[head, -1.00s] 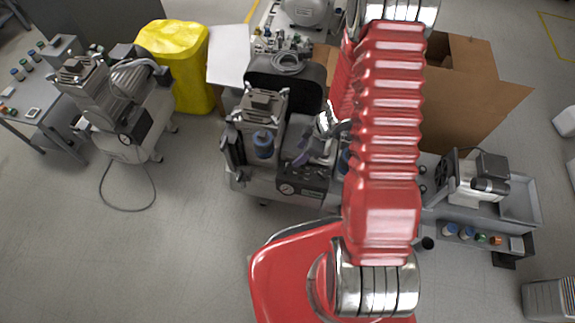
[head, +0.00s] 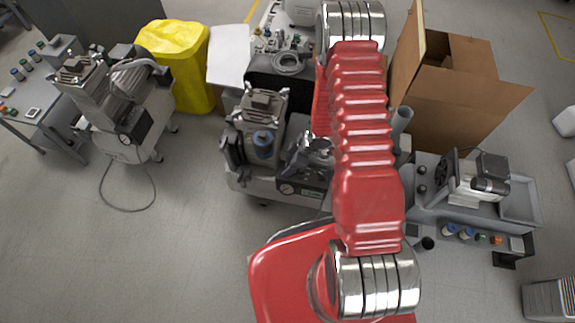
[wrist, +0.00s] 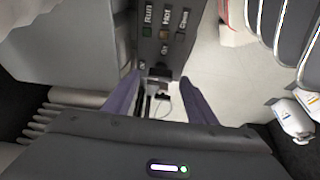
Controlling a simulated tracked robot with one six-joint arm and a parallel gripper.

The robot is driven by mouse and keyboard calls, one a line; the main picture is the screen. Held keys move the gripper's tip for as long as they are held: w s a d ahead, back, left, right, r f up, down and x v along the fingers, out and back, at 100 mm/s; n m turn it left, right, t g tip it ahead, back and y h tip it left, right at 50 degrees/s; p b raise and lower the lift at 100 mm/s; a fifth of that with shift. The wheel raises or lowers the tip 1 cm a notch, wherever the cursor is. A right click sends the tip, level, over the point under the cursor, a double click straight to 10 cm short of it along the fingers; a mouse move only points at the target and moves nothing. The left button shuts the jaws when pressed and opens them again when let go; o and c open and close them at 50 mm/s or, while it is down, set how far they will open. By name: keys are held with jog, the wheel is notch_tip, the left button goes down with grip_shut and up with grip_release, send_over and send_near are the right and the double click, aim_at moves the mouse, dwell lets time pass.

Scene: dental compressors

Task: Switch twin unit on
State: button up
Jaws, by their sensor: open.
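The compressor unit in the middle of the head view (head: 262,143), which I take for the twin unit, stands on the floor, partly hidden by my red arm. My gripper (head: 304,156) is over this unit, small and partly covered there. In the wrist view my gripper (wrist: 158,100) is open, its two purple fingers apart with nothing held. A dark control panel (wrist: 163,15) lies ahead of the fingers, with small lamps labelled Run, Hot and a third word I cannot read surely. A small dark switch-like part (wrist: 158,73) sits below the lamps, between the fingers. Its position is unclear.
An open cardboard box (head: 460,90) is behind my arm at right. A grey bench with a motor unit (head: 478,178) stands at right. The floor at front left is clear apart from a cable.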

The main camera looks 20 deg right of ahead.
jog(key=shift+w+a+f, duration=0.15)
jog(key=shift+a+f, duration=0.1)
jog(key=shift+f, duration=0.35)
jog(key=shift+c, duration=0.3)
jog(key=c, duration=1)
